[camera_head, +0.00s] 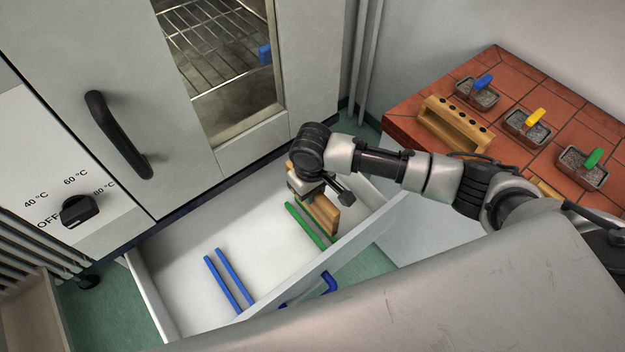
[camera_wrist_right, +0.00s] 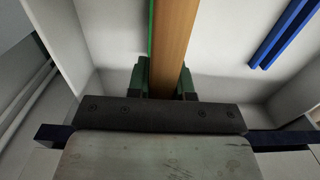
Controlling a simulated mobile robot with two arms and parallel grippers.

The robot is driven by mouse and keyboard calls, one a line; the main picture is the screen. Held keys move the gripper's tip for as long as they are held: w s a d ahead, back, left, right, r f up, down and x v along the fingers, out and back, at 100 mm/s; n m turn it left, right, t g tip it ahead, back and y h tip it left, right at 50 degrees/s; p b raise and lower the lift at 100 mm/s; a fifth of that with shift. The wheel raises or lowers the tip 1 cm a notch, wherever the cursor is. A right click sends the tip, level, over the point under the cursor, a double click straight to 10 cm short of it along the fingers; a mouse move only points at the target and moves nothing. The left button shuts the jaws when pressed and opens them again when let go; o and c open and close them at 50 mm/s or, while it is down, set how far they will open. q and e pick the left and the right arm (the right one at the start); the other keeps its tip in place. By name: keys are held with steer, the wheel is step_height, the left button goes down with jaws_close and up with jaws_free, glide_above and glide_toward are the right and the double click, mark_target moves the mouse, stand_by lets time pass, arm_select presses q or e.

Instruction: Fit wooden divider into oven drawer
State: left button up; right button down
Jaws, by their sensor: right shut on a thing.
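The oven drawer (camera_head: 190,270) is pulled open below the oven, with a white inside. Two green rails (camera_head: 306,224) lie across its right part and two blue rails (camera_head: 228,280) across its left part. My right gripper (camera_head: 303,190) is inside the drawer space, shut on the wooden divider (camera_head: 322,215). The divider is a flat upright board at the green rails. In the right wrist view the divider (camera_wrist_right: 174,40) runs away between the fingers (camera_wrist_right: 163,80), with a thin green strip along its left side. I cannot tell whether it is seated between the rails. My left gripper is not in view.
The oven (camera_head: 225,150) with a glass window stands behind the drawer. The drawer's front wall has a blue handle (camera_head: 328,284). A tiled bench (camera_head: 420,92) at right holds a wooden rack (camera_head: 455,125) and several small trays with coloured tags (camera_head: 527,126).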

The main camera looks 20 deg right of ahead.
steer(key=shift+s+a+r, duration=0.1)
steer(key=shift+s+a, duration=0.05)
steer(key=shift+a, duration=0.2)
steer(key=shift+d+r+p, duration=0.1)
steer(key=shift+d+p, duration=0.05)
steer(key=shift+p, duration=0.3)
step_height(320, 180, down, 2)
steer(key=shift+b, duration=0.45)
steer(key=shift+f+b, duration=0.95)
steer(key=shift+f, duration=1.05)
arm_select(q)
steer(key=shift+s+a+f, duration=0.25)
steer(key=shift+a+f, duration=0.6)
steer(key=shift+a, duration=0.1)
arm_select(e)
steer(key=shift+r, duration=0.1)
